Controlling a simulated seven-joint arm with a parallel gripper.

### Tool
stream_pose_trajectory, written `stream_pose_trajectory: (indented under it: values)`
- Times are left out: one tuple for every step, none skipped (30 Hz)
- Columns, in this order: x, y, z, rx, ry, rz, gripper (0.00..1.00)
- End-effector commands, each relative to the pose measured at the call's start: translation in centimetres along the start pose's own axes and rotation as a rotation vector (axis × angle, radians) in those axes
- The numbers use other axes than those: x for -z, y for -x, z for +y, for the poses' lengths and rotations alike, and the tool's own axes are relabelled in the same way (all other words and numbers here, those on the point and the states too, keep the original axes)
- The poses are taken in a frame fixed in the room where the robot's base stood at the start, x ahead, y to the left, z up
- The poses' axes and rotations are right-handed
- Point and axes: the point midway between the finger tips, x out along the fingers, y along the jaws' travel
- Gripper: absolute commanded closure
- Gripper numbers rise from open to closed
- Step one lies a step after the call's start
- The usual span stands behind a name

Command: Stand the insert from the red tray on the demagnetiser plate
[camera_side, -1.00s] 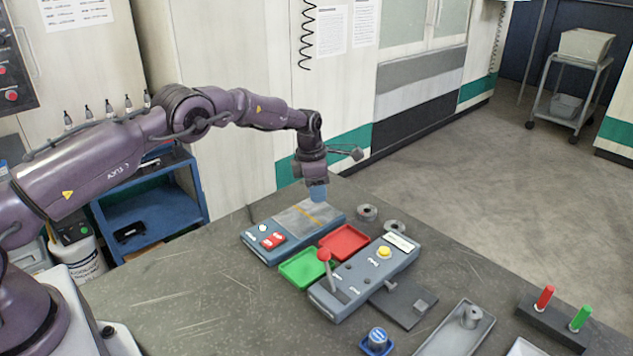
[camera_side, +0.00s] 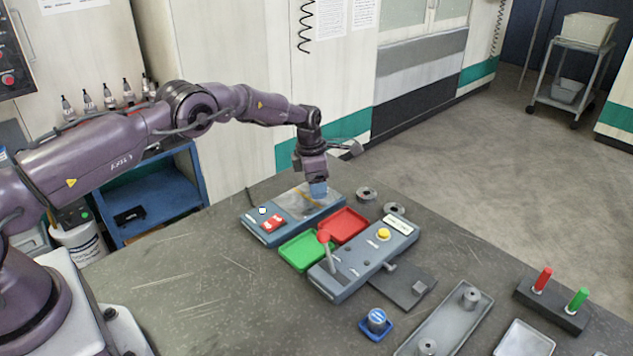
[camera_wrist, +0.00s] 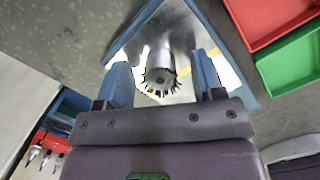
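The insert (camera_wrist: 160,72) is a grey metal cylinder with a toothed end, seen in the wrist view with that end towards the camera. It appears upright on the shiny demagnetiser plate (camera_wrist: 185,28), though its contact with the plate is hidden. My gripper (camera_wrist: 163,82) has one blue finger on each side of the insert, with a visible gap on both sides, so it is open around it. In the side view my gripper (camera_side: 318,189) is low over the far part of the demagnetiser plate (camera_side: 291,202), hiding the insert. The red tray (camera_side: 348,226) looks empty.
A green tray (camera_side: 301,251) is beside the red one. A control box (camera_side: 355,262) with a red-knobbed lever stands in front. Two grey rings (camera_side: 366,194) lie right of the plate. A grey tray with metal parts (camera_side: 450,318) and a blue holder (camera_side: 376,323) are nearer.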

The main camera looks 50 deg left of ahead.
Motion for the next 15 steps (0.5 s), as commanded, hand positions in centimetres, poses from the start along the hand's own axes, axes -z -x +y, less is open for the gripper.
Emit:
stream_pose_trajectory:
  values:
    - [0.0, 0.0, 0.0, 0.0, 0.0, 0.0, 0.38]
    - [0.0, 0.0, 0.0, 0.0, 0.0, 0.0, 0.38]
    - [0.0, 0.0, 0.0, 0.0, 0.0, 0.0, 0.38]
    - [0.0, 0.0, 0.0, 0.0, 0.0, 0.0, 0.38]
    - [0.1, -0.1, 0.0, 0.001, 0.0, 0.001, 0.38]
    - [0.0, 0.0, 0.0, 0.001, 0.0, 0.001, 0.38]
    - [0.0, 0.1, 0.0, 0.001, 0.0, 0.001, 0.38]
    - [0.0, 0.3, 0.0, 0.0, 0.0, 0.001, 0.38]
    - [0.0, 0.6, 0.0, 0.0, 0.0, 0.0, 0.38]
    - [0.0, 0.9, 0.0, 0.0, 0.0, 0.0, 0.38]
    - [0.0, 1.3, 0.0, -0.001, 0.0, -0.001, 0.38]
    - [-0.1, 2.0, 0.0, -0.001, 0.0, -0.001, 0.38]
    - [-0.1, 2.6, 0.0, -0.002, 0.0, -0.001, 0.38]
    - [-0.1, 3.2, 0.0, -0.002, 0.0, -0.002, 0.38]
    - [-0.1, 4.1, 0.1, -0.003, 0.0, -0.002, 0.38]
